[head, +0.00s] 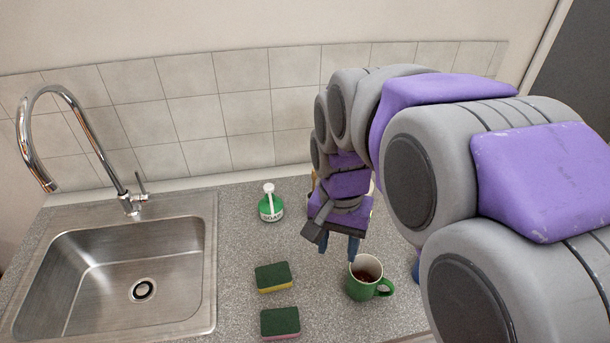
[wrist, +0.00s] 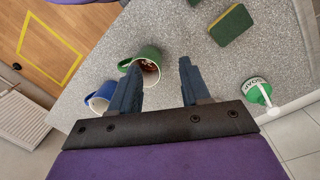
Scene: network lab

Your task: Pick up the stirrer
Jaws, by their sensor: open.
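I cannot make out a stirrer for certain in either view. A green mug (head: 362,288) with a white inside and dark reddish-brown contents stands upright on the counter; it also shows in the wrist view (wrist: 152,55), partly behind one finger. My gripper (head: 338,248) is open and empty, pointing down above the counter just behind and left of the mug. In the wrist view its two blue fingers (wrist: 160,68) are spread apart, the left one overlapping the mug. Something pale behind my gripper is mostly hidden in the head view.
A blue mug (wrist: 101,103) stands close to the green one, mostly hidden by my arm in the head view. Two green sponges (head: 273,277) lie left of the mug. A green soap bottle (head: 270,206) stands farther back. A steel sink (head: 120,275) is at left.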

